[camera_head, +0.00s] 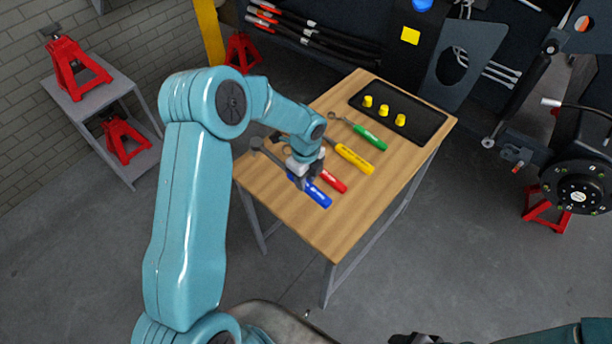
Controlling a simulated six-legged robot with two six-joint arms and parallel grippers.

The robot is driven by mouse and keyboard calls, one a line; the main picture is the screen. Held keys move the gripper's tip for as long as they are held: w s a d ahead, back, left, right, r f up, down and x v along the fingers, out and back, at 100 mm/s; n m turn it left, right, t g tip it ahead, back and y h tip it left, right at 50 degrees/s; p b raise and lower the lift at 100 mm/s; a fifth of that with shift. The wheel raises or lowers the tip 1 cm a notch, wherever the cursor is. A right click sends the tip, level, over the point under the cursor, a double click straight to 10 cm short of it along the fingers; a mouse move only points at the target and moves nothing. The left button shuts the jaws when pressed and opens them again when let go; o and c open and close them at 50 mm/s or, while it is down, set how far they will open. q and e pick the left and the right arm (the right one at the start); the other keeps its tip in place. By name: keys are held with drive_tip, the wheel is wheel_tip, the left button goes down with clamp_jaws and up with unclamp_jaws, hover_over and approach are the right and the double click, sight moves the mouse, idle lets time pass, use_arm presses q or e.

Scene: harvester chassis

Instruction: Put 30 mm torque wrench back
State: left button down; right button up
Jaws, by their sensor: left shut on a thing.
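Several torque wrenches with coloured handles lie on the wooden table (345,222). They are the blue wrench (318,197), red wrench (333,181), yellow wrench (354,158) and green wrench (370,137). The size print on the handles is too small to read. My left gripper (300,180) points down at the near left part of the table and is shut on the blue wrench, at the upper end of its handle. The blue wrench's grey head reaches out to the left of the gripper. I cannot tell whether it touches the tabletop. Of my right gripper, only a dark part shows at the bottom edge.
A black tray (425,121) with yellow caps (384,111) lies at the table's far end. A grey shelf (95,90) with red jack stands (72,64) stands at left. The harvester chassis and a wheel hub (578,187) are at right. The near table corner is clear.

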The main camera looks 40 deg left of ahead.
use_arm(q)
drive_tip(key=shift+r, duration=0.2)
drive_tip(key=shift+s+a+f, duration=0.1)
drive_tip(key=shift+s+f, duration=0.05)
drive_tip(key=shift+s, duration=0.1)
drive_tip(key=shift+s+f+b, duration=0.15)
drive_tip(key=shift+f+b, duration=0.15)
drive_tip(key=shift+b, duration=0.25)
drive_tip(key=f+b, duration=0.2)
drive_tip(key=f, duration=0.1)
drive_tip(key=shift+w, duration=0.35)
drive_tip(key=shift+s+f+b, duration=0.2)
drive_tip(key=shift+f+b, duration=0.45)
drive_tip(key=shift+b, duration=0.05)
drive_tip(key=shift+f+b, duration=0.65)
drive_tip(key=shift+f, duration=0.2)
drive_tip(key=shift+w+f+b, duration=0.2)
drive_tip(key=shift+f+b, duration=0.15)
drive_tip(key=shift+f, duration=0.2)
drive_tip(key=shift+s+r, duration=0.1)
drive_tip(key=shift+s, duration=0.15)
drive_tip(key=c, duration=0.8)
unclamp_jaws()
drive_tip(key=shift+w, duration=0.15)
drive_tip(key=shift+o, duration=0.2)
